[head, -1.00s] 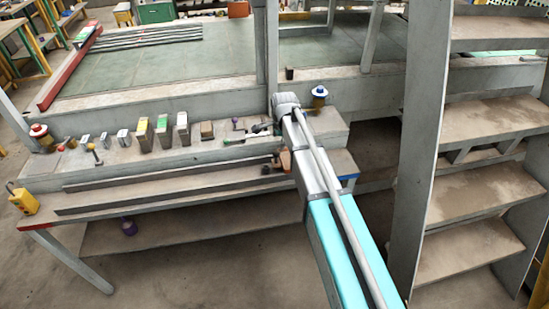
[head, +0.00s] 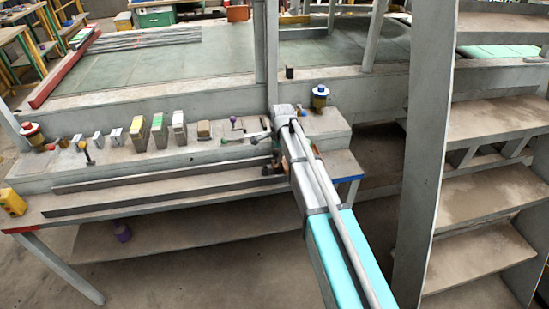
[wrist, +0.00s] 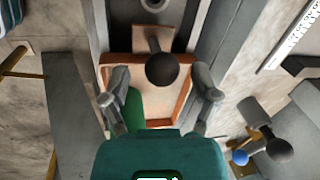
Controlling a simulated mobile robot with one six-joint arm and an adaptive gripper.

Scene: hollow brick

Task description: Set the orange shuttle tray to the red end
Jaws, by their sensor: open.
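The orange shuttle tray (wrist: 150,102) lies below my gripper (wrist: 162,97) in the wrist view, between two grey rails. A dark round knob (wrist: 162,70) stands at its upper edge. My gripper is open, one finger on each side of the tray; I cannot tell whether they touch it. In the head view my gripper (head: 276,160) is at the right part of the bench rails (head: 160,185), and the tray is mostly hidden there by my arm. The red end (head: 18,230) is a red strip at the bench's far left. A blue strip (head: 349,179) marks the right end.
Several blocks (head: 158,130) and levers (head: 85,152) stand on the ledge behind the rails. A yellow box (head: 12,202) sits near the red end. In the wrist view, a lever with a blue ball (wrist: 240,157) is close at right. A grey post (head: 430,150) stands right of my arm.

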